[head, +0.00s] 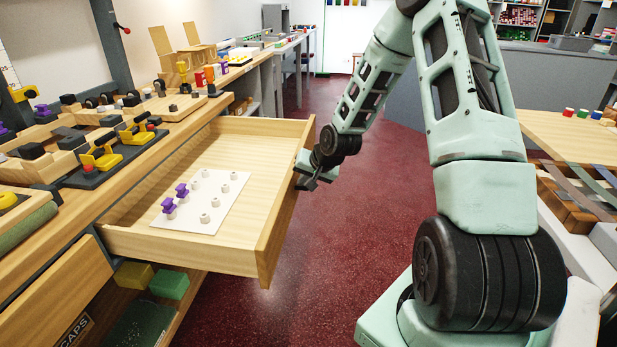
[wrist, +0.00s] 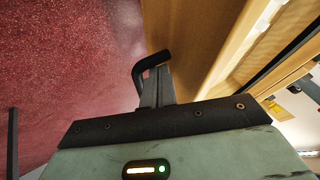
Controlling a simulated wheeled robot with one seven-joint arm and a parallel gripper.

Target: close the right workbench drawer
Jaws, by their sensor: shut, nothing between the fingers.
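The wooden workbench drawer (head: 284,207) stands pulled far out from the bench in the head view, its front panel facing right. A white sheet (head: 222,207) inside it bears two purple pieces (head: 168,206) and several small white rings. My gripper (head: 316,182) is at the outer side of the front panel, near its far end. In the wrist view my gripper (wrist: 158,88) is shut and empty, close beside the wooden front panel (wrist: 192,40). A black curved bar (wrist: 148,62) shows at the fingers. I cannot tell whether anything touches the panel.
The workbench top (head: 185,108) at left holds yellow and black fixtures. A lower drawer front (head: 62,290) is at bottom left, with yellow and green blocks (head: 170,284) beside it. Red floor (head: 345,250) lies open between the drawer and my arm. Another counter (head: 570,140) stands at right.

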